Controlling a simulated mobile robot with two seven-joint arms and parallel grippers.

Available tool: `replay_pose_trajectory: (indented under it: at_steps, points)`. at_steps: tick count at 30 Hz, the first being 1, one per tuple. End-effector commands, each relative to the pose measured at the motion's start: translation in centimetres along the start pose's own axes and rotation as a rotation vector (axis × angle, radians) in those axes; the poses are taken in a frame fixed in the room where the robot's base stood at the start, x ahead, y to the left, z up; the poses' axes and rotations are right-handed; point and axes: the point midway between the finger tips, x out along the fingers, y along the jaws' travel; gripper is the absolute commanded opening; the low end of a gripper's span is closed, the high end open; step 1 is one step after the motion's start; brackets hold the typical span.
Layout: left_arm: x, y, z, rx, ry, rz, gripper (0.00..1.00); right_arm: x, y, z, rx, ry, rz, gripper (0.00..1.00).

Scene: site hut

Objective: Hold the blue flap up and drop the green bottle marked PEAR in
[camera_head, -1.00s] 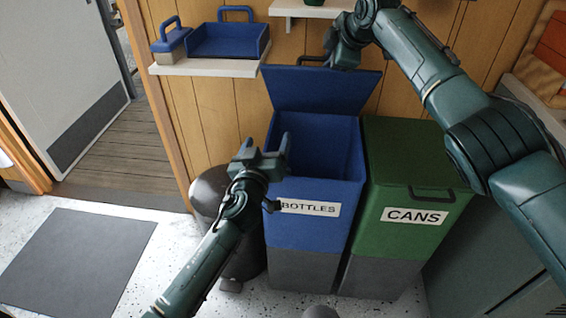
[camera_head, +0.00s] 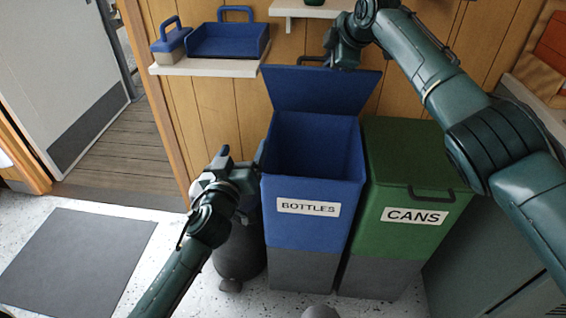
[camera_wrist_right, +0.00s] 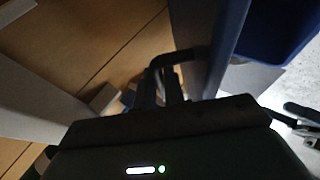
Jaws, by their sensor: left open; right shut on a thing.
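The blue bin labelled BOTTLES (camera_head: 310,238) stands upright with its blue flap (camera_head: 318,92) raised at the back. My right gripper (camera_head: 338,60) is shut on the flap's dark handle at the top edge; the handle also shows in the right wrist view (camera_wrist_right: 172,60). My left gripper (camera_head: 241,158) is open and empty, just left of the bin's rim and outside the opening. I see no green bottle marked PEAR in any view; the bottom of the bin's inside is dark and hidden.
A green bin labelled CANS (camera_head: 410,235) stands right of the blue one, its lid down. A dark round bin (camera_head: 238,258) stands behind my left arm. A shelf (camera_head: 205,68) holds a blue tray (camera_head: 228,42). The floor around the grey mat (camera_head: 80,262) is clear.

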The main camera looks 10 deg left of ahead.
Motion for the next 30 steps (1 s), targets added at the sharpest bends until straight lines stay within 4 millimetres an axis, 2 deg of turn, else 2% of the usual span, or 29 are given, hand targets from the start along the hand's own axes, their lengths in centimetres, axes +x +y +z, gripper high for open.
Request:
replay_pose_trajectory:
  at_steps: [15,25,30]
  points:
    - [-5.5,-4.2,-2.5,0.002,-0.001,0.0,0.77,0.1,-0.1,0.2,0.003,-0.002,-0.001,0.0]
    - [-5.9,-4.5,-2.8,0.001,0.0,0.001,0.77,0.1,-0.1,0.2,0.003,-0.002,-0.001,0.0]
    - [-6.0,-4.0,-2.7,-0.004,-0.001,0.0,0.77,0.1,-0.1,0.2,0.003,-0.002,-0.001,0.0]
